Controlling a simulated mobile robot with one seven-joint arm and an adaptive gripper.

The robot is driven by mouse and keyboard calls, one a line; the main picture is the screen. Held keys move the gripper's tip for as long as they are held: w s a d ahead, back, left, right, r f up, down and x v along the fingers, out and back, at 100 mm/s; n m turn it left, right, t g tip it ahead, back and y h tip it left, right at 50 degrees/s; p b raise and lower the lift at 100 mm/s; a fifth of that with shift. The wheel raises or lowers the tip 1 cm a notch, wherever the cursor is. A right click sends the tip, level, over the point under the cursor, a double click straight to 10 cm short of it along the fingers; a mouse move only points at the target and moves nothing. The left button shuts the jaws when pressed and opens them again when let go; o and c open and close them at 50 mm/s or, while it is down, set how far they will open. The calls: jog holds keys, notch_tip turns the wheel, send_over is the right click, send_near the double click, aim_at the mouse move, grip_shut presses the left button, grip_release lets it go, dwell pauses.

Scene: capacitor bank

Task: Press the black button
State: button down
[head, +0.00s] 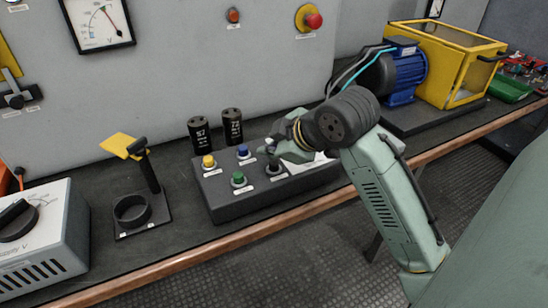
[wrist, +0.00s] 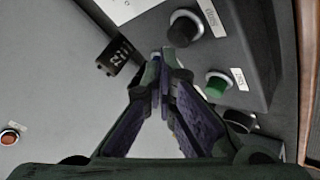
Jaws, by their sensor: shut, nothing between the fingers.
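The black button (head: 273,166) sits at the front of the dark grey button box (head: 225,205), right of the green button (head: 238,179). In the wrist view the black button (wrist: 184,30) is at the top with a white label beside it, and the green button (wrist: 216,84) is lower right. My gripper (head: 270,148) is shut and empty, just above and behind the black button in the head view. In the wrist view my gripper's fingertips (wrist: 163,62) are below and slightly left of the black button. A gap or contact with the box cannot be told.
The yellow button (head: 208,161) and blue button (head: 242,151) are on the same box. Two black capacitors (head: 232,126) stand behind it. A stand with a yellow flag (head: 122,145) is left. A blue motor (head: 405,75) is at back right. A red mushroom button (head: 313,20) is on the panel.

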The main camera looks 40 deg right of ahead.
aim_at(272, 164)
jog(key=shift+r, duration=0.1)
jog(key=shift+r+p, duration=1.85)
jog(key=shift+r, duration=0.7)
jog(key=shift+f, duration=0.1)
